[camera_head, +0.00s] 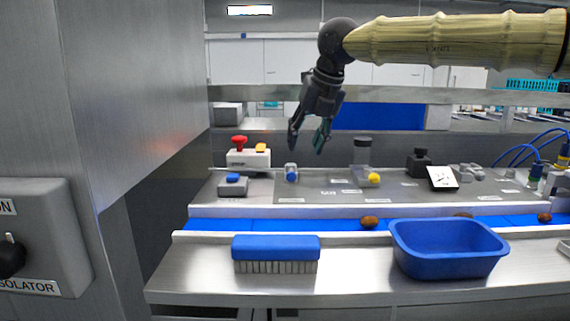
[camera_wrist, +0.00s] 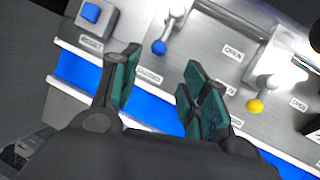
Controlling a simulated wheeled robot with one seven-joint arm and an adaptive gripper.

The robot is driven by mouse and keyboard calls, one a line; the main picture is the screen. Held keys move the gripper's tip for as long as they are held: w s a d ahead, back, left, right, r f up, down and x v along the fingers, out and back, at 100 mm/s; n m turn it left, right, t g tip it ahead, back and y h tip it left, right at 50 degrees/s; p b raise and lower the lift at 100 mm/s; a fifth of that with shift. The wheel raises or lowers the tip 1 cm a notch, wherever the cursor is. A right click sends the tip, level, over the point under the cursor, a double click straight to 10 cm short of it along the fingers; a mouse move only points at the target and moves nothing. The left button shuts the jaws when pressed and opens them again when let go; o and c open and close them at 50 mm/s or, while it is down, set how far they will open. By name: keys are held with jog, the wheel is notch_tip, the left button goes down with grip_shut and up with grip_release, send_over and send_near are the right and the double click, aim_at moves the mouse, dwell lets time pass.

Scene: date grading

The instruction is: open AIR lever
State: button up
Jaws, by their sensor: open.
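Two small levers stand on the grey control panel (camera_head: 330,185). One has a blue knob (camera_head: 291,176), also in the wrist view (camera_wrist: 159,47). The other has a yellow knob (camera_head: 373,179), also in the wrist view (camera_wrist: 255,106). OPEN and CLOSED labels lie near them; I cannot read an AIR label, so I cannot tell which lever is AIR. My gripper (camera_head: 306,148) is open and empty, above the panel near the blue-knobbed lever and apart from it. In the wrist view its fingertips (camera_wrist: 158,66) are spread just below the blue knob.
A blue button box (camera_head: 233,185) and a red-topped emergency stop (camera_head: 239,144) are left of the levers. A black-knobbed fitting (camera_head: 418,162) and gauge (camera_head: 443,178) are to the right. In front run the blue belt with dates, a blue brush (camera_head: 276,247) and a blue bin (camera_head: 449,262).

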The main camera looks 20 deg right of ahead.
aim_at(293, 173)
jog(key=p+x, duration=0.1)
jog(key=x, duration=0.9)
jog(key=shift+w+f, duration=0.2)
jog(key=shift+w, duration=0.1)
grip_shut()
